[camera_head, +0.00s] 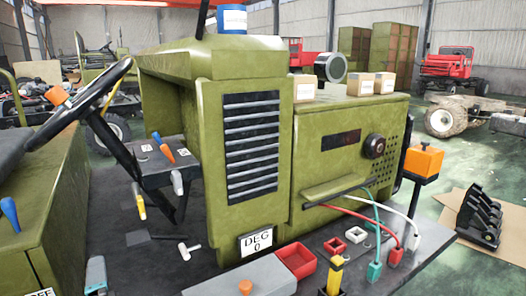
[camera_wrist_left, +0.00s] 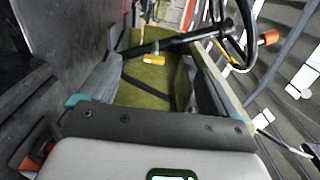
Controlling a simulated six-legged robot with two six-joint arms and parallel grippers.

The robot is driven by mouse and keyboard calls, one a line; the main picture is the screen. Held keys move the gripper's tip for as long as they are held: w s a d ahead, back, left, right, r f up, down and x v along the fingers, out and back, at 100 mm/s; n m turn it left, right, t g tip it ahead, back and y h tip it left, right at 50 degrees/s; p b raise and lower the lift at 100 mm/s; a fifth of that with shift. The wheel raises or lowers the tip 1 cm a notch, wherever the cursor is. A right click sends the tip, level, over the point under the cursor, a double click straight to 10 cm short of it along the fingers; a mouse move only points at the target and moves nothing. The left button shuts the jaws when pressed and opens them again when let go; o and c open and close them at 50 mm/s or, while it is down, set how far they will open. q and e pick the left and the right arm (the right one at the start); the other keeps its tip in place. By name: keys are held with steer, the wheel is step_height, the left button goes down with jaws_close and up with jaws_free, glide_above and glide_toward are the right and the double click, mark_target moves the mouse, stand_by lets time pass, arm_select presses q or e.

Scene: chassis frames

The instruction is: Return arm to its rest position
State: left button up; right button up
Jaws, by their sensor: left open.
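My left gripper (camera_wrist_left: 152,72) is open in the wrist view, its two grey fingers spread wide with teal pieces at their bases. Nothing is held between them. Beyond the fingers are an olive-green surface (camera_wrist_left: 140,97) and a yellow-handled thing (camera_wrist_left: 153,60) on a dark bar; I see no contact with either. In the head view a grey piece (camera_head: 96,274) at the bottom left looks like part of this gripper, but most of it and the arm are out of frame. My right gripper is not in view.
An olive-green vehicle body (camera_head: 245,130) fills the middle. A black steering wheel (camera_head: 88,98) and levers stand at its left. Red trays (camera_head: 297,259) and cables lie on the dark deck. Black steering wheel also shows in the wrist view (camera_wrist_left: 250,45).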

arm_select(q)
steer(key=s+d+f+g+h+p, duration=0.1)
steer(key=d+f+g+h+p, duration=0.2)
steer(key=f, duration=1)
steer(key=d+f+g+h+p, duration=0.1)
steer(key=f+g+h+p, duration=0.4)
steer(key=f, duration=0.7)
steer(key=s+d+f+n+g+h+p, duration=0.1)
steer(key=s+d+f+n+g+h, duration=0.1)
steer(key=s+d+f+n, duration=0.3)
steer(key=s+d+f+n+g+h, duration=0.3)
steer(key=s+d+n, duration=0.3)
steer(key=s+n, duration=0.3)
steer(key=shift+s+d+f+g+h+p, duration=0.15)
steer(key=shift+s+f+g+h+p, duration=0.2)
steer(key=shift+s+f+g, duration=0.65)
